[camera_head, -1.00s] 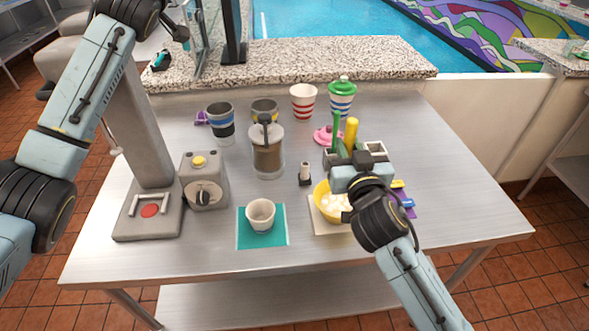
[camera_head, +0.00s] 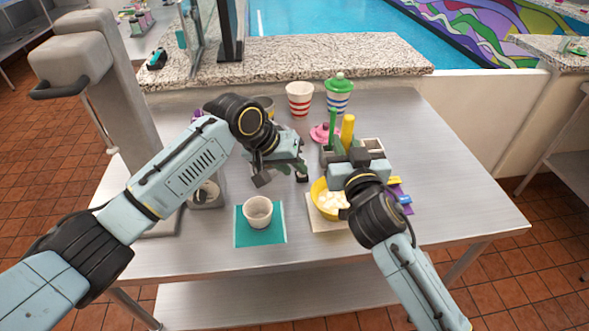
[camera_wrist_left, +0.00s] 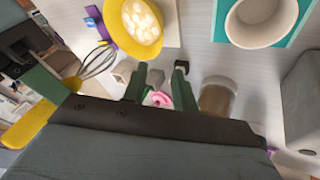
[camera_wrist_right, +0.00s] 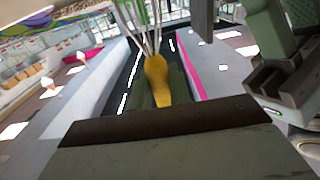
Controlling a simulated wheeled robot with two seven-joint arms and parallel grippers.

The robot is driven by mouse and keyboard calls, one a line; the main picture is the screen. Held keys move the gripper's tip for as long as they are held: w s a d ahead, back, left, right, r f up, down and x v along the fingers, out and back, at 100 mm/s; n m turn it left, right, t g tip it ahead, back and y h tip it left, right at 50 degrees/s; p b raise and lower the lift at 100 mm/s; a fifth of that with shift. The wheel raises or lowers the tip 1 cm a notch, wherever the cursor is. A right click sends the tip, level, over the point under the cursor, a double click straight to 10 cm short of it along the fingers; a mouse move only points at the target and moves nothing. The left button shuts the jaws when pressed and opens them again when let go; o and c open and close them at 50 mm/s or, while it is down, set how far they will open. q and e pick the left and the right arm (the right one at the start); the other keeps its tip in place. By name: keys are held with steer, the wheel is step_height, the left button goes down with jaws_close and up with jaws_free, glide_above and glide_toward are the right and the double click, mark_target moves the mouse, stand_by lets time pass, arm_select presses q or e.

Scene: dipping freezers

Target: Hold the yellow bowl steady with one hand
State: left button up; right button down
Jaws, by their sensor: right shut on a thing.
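The yellow bowl (camera_head: 319,197) holds pale, lumpy contents and sits on a light board; it also shows in the left wrist view (camera_wrist_left: 117,38). My right gripper (camera_head: 350,157) is beside and above the bowl, shut on a whisk with a yellow handle (camera_head: 347,132). The whisk's wires (camera_wrist_left: 98,61) show beside the bowl in the left wrist view; its handle (camera_wrist_right: 156,78) lies between the right fingers. My left gripper (camera_head: 285,165) is open and empty, left of the bowl and apart from it. The right arm hides part of the bowl.
A white cup (camera_head: 257,210) stands on a teal mat (camera_head: 262,237) left of the bowl. A pink item (camera_head: 319,133), a red-striped cup (camera_head: 300,98) and a green-lidded cup (camera_head: 339,95) stand behind. A jar (camera_wrist_left: 217,97) is near my left gripper. The table's front strip is clear.

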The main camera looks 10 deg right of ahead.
mark_target(314, 188)
arm_select(q)
steer(key=x, duration=1.2)
steer(key=shift+s+d+f, duration=0.1)
steer(key=shift+s, duration=0.15)
jaws_close()
